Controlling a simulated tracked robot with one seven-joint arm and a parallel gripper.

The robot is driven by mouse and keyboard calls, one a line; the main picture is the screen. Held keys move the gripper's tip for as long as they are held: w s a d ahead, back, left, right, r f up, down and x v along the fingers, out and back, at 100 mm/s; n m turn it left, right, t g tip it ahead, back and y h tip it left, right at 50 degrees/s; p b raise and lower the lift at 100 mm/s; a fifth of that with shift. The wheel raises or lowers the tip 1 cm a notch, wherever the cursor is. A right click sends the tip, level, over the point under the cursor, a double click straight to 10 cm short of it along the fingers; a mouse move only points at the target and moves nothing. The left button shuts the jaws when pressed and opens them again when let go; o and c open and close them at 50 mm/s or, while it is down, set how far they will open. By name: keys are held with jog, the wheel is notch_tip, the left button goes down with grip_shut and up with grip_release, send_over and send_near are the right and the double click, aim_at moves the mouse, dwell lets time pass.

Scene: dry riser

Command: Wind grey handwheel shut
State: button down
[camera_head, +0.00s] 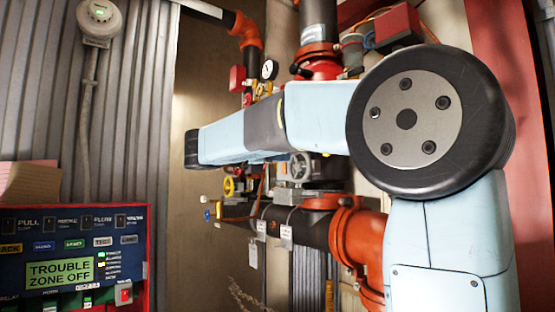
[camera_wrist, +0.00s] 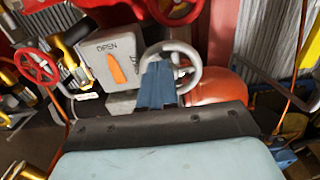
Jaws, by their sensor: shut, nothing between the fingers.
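The grey handwheel (camera_head: 300,166) shows in the head view just below my arm, in front of the piping. It also shows large in the wrist view (camera_wrist: 196,62), a round rim with spokes. My gripper (camera_wrist: 157,66) has its blue fingers together and empty. They overlap the left and lower part of the wheel in the picture; I cannot tell whether they touch it. A grey box (camera_wrist: 98,66) marked OPEN, with an orange pointer, sits left of the wheel. In the head view my gripper's fingers cannot be made out.
Red handwheels (camera_wrist: 38,66) stand left and at the top of the wrist view. A yellow handwheel (camera_head: 229,187) sits left of the grey one. Orange-coupled black pipes (camera_head: 357,240) crowd the right. A red-framed alarm panel (camera_head: 72,258) stands at lower left.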

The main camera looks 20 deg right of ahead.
aim_at(306, 166)
jog(key=w+f, duration=0.1)
jog(key=w+a+f, duration=0.1)
jog(key=shift+w+f, duration=0.3)
jog(key=shift+f, duration=0.1)
jog(key=s+f, duration=0.2)
jog(key=s+d+f, duration=0.1)
jog(key=shift+s+d+f, duration=0.1)
jog(key=shift+s+f, duration=0.25)
jog(key=shift+s, duration=0.05)
jog(key=s+r, duration=0.1)
jog(key=d+r, duration=0.1)
jog(key=s+r, duration=0.1)
jog(key=shift+s+d+r, duration=0.15)
jog(key=shift+s+d, duration=0.15)
jog(key=shift+d, duration=0.1)
jog(key=shift+s+d+r, duration=0.15)
jog(key=shift+s+r, duration=0.05)
jog(key=shift+r, duration=0.05)
jog(key=shift+w+d, duration=0.2)
jog(key=shift+d, duration=0.45)
jog(key=shift+s, duration=0.1)
